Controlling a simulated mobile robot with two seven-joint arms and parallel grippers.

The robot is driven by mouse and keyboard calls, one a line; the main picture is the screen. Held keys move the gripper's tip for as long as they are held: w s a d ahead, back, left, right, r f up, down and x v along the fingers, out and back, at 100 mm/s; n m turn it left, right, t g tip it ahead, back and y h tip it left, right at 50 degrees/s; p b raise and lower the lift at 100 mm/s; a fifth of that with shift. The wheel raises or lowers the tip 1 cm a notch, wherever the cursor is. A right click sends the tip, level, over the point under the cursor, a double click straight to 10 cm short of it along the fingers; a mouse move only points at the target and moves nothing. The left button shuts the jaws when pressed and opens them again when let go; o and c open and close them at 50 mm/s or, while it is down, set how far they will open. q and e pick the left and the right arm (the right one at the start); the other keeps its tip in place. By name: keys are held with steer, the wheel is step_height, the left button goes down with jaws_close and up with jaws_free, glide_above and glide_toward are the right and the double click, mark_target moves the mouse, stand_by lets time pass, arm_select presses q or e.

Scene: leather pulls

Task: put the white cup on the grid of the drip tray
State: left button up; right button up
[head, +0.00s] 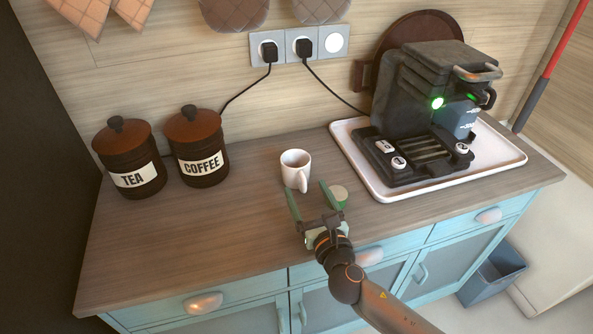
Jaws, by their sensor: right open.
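The white cup (295,168) stands upright on the wooden counter, with its handle towards my right gripper. The drip tray grid (427,151) is at the front foot of the black coffee machine (433,95), to the right of the cup. Nothing stands on the visible part of the grid. My right gripper (307,188) is open, its two green fingers pointing at the cup from the front. The fingertips are close to the cup; I cannot tell whether they touch it. My left gripper is not in view.
The machine stands on a white tray (345,148) with a raised rim. Tea (130,160) and coffee (197,148) canisters stand at the left. A small pale round thing (338,193) is beside the right finger. Cords hang behind. The counter's front left is clear.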

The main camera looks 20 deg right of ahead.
mark_target(298, 175)
steer(key=w, duration=0.5)
steer(key=shift+r, duration=0.25)
steer(key=shift+c, duration=0.2)
jaws_close()
stand_by(0.9)
